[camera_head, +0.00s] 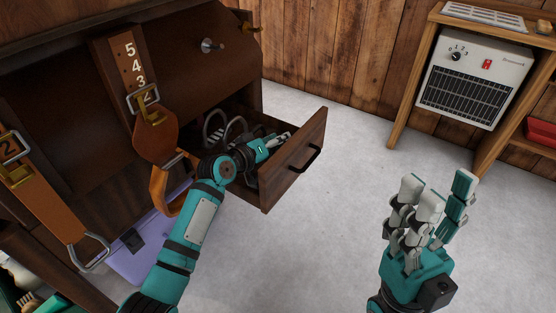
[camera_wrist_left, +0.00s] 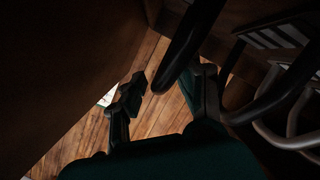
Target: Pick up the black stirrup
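My left arm reaches into the open drawer (camera_head: 293,165) of the dark wooden cabinet. My left gripper (camera_head: 279,143) is inside it, partly hidden by its own wrist. In the left wrist view my left gripper (camera_wrist_left: 165,95) has its fingers apart. A black curved bar (camera_wrist_left: 187,45), likely part of the black stirrup, reaches down between the fingertips; I see no clear grip on it. Dark stirrup loops (camera_head: 214,125) stand in the drawer left of the gripper; their exact colours are hard to tell. My right gripper (camera_head: 436,195) is open and empty above the floor, fingers up.
Metal loops with ridged treads (camera_wrist_left: 275,125) lie right of the fingers in the wrist view. Leather straps with buckles (camera_head: 155,135) hang on the cabinet front. A lilac box (camera_head: 150,250) stands below. A white heater (camera_head: 475,80) sits on a wooden shelf. The grey floor is clear.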

